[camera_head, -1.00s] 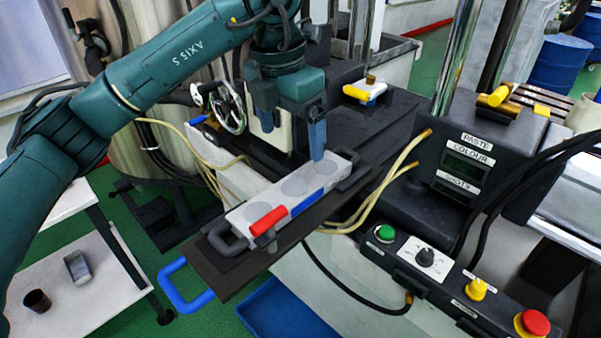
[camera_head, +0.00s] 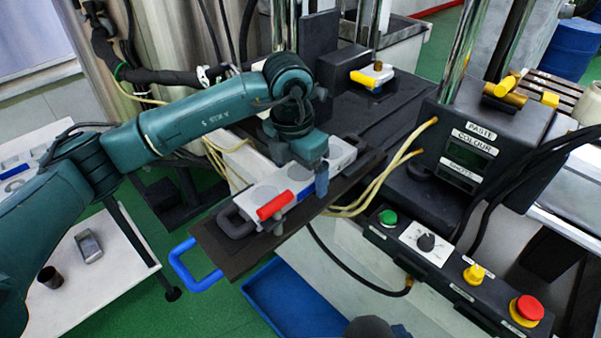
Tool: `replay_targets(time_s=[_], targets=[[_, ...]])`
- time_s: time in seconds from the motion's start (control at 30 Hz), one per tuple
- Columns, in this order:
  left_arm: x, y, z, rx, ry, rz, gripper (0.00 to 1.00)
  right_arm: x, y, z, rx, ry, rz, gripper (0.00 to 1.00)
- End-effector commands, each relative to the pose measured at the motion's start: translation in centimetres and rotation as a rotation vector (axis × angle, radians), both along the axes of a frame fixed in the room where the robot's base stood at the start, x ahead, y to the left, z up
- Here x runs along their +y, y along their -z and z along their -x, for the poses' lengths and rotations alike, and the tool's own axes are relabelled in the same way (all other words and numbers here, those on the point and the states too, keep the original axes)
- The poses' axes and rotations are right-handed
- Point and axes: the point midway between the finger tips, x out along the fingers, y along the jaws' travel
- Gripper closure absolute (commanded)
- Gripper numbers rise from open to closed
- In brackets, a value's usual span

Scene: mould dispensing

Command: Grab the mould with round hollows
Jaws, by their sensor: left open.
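The mould with round hollows (camera_head: 262,193) is a long white block with round marks on top, a blue strip on its side and dark handles at its ends. It lies on the dark sliding plate (camera_head: 225,258) in the middle of the camera_head view.
A blue handle (camera_head: 193,268) sticks out from the plate's front. The paste colour box (camera_head: 470,150) and a button panel (camera_head: 450,265) stand to the right, with yellowish hoses (camera_head: 385,180) between. A white side table (camera_head: 105,275) is at left and a blue tray (camera_head: 290,305) below.

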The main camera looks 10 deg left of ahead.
Motion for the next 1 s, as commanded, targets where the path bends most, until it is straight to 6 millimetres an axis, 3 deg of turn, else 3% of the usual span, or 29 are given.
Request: replay_targets(time_s=[0.27,1.0], targets=[[-0.06,0.32,-0.02,0.0,0.001,0.001,0.12,-0.23,0.18,-0.03,0.003,0.004,0.004,1.0],[-0.06,0.25,-0.02,0.0,0.001,0.001,0.72,-0.27,-0.12,-0.16,-0.003,0.006,0.001,1.0]])
